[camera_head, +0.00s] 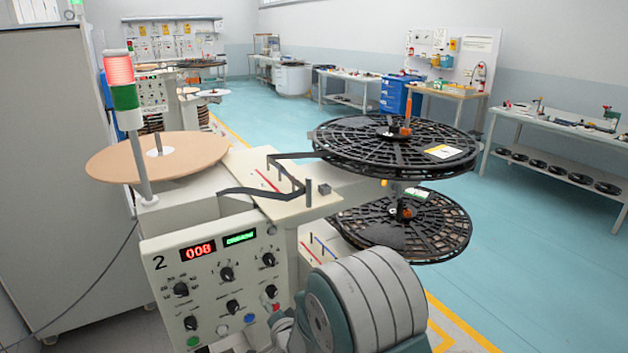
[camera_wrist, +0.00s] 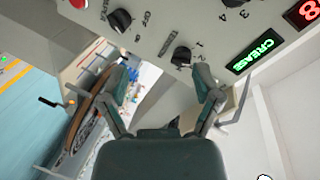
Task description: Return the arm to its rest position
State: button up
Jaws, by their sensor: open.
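My gripper (camera_wrist: 162,78) shows in the wrist view with its two dark green fingers spread apart and nothing between them. It is near the station's control panel (camera_wrist: 190,22), which fills the top of that view with its knobs and lit displays. In the head view, my pale grey and teal arm (camera_head: 365,305) is bent at the bottom, to the right of the control panel (camera_head: 215,275) marked 2. A small teal part of my arm reaches the panel's lower right corner. My fingertips cannot be made out there, nor whether they touch the panel.
The station carries a tan disc (camera_head: 160,160) on the left and a large black reel (camera_head: 395,147) on the right, with another black reel (camera_head: 400,225) below. A signal tower (camera_head: 125,100) glows red. Workbenches (camera_head: 555,125) line the far wall. Blue floor (camera_head: 530,270) lies free at right.

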jog(key=s+d+r+n+g+h, duration=0.2)
jog(key=s+d+r, duration=0.2)
jog(key=d+r, duration=0.4)
jog(key=s+d+r+n+g+h, duration=0.1)
jog(key=s+d+r+g+h, duration=0.1)
jog(key=s+d+r, duration=0.4)
jog(key=s+d+r+n+g+h, duration=0.1)
jog(key=s+d+r+n+g, duration=0.1)
jog(key=s+d, duration=0.4)
jog(key=s+d+r+n+g+h, duration=0.1)
jog(key=s+d, duration=0.5)
jog(key=s, duration=0.8)
notch_tip(320, 180, up, 2)
jog(key=shift+s+r+n+g+h, duration=0.1)
jog(key=shift+s+n+g+h, duration=0.25)
jog(key=shift+g, duration=0.45)
